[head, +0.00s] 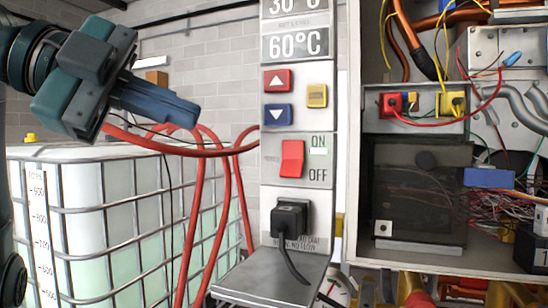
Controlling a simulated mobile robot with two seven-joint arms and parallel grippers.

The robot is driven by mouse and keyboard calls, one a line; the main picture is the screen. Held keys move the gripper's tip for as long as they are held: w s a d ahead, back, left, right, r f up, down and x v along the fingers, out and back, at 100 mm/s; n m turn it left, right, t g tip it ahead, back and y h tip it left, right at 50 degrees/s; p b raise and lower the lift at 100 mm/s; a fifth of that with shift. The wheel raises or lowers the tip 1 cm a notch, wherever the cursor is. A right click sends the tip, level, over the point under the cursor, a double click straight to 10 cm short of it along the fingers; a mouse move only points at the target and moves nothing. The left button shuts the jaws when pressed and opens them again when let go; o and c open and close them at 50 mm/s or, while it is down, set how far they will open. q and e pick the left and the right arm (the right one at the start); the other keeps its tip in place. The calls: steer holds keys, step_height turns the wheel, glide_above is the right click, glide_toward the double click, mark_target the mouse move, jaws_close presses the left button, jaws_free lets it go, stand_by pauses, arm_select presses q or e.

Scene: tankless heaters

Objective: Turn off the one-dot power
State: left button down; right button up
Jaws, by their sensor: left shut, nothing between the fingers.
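A red rocker switch (292,158) sits on the light grey control panel (270,190), beside the printed words ON and OFF. I cannot tell surely which way the rocker is tipped. A small white plate with one dark dot (383,228) is on the lower left of a dark box in the open cabinet at the right. My left gripper (192,116) is shut and empty, left of the panel and a little higher than the switch, apart from it. My right gripper is not in view.
Above the switch are red (277,80), blue (277,115) and yellow (317,96) buttons and a 60°C display (295,44). A black plug (290,218) is below it. Red hoses (190,215) hang before a caged tank (110,220). The cabinet (352,130) holds loose wires.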

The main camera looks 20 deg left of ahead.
arm_select(q)
steer(key=p, duration=0.1)
glide_toward(292, 172)
steer(key=shift+d+r+x, duration=0.15)
steer(key=shift+x, duration=1.5)
steer(key=shift+d+r+x, duration=0.1)
steer(key=shift+r+x, duration=0.1)
steer(key=shift+x, duration=1.4)
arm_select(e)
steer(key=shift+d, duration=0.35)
arm_select(q)
steer(key=shift+s+f, duration=0.1)
steer(key=shift+f, duration=0.05)
steer(key=shift+w+f+m+t+b, duration=0.3)
steer(key=shift+f+t+b, duration=0.15)
steer(key=shift+t+b, duration=0.2)
steer(key=shift+r, duration=0.2)
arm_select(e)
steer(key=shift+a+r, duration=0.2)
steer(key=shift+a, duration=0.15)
arm_select(q)
steer(key=shift+s+p, duration=0.1)
steer(key=shift+p, duration=0.2)
